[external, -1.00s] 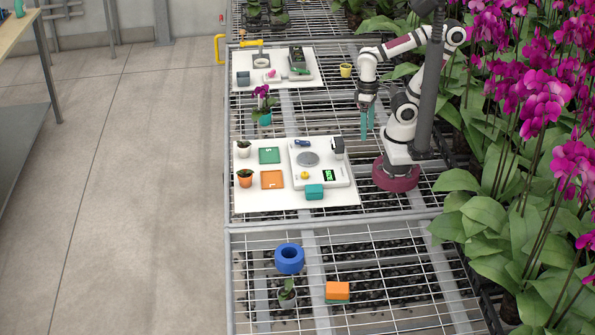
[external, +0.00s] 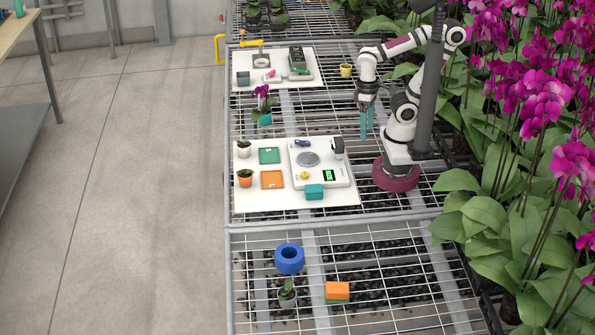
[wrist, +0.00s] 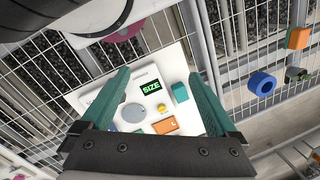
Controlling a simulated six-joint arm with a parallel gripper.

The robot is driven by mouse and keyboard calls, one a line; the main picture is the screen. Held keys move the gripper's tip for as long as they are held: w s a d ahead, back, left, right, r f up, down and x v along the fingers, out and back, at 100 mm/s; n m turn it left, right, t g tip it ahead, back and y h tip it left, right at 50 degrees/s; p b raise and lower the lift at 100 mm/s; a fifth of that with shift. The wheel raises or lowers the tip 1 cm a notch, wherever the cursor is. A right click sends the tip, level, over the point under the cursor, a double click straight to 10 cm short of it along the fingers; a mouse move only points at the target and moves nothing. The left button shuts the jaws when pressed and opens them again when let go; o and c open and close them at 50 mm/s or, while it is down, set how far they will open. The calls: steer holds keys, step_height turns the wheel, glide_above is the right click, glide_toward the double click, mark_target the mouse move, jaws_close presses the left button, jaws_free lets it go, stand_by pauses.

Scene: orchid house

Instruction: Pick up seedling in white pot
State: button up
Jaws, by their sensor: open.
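My gripper (external: 367,123) hangs above the bench, to the right of the board and well apart from the pot. Its teal fingers are spread and empty, as the wrist view (wrist: 158,98) also shows.
The board carries a green square (external: 269,156), an orange square (external: 272,180), a scale (external: 335,172) and a teal box (external: 314,192). An orchid in a teal pot (external: 265,119) stands behind it. A blue ring (external: 289,259) and orange block (external: 337,291) lie in front.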

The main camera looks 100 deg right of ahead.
stand_by(0.4)
steer(key=m+t+h, duration=0.4)
steer(key=m+h, duration=0.6)
steer(key=h, duration=0.5)
glide_above(246, 146)
steer(key=s+a, duration=0.3)
steer(key=a, duration=0.5)
steer(key=s+a, duration=0.2)
steer(key=a, duration=0.6)
step_height(246, 146, down, 14)
steer(key=x, duration=1.6)
steer(key=shift+f, duration=0.1)
steer(key=c, duration=1.4)
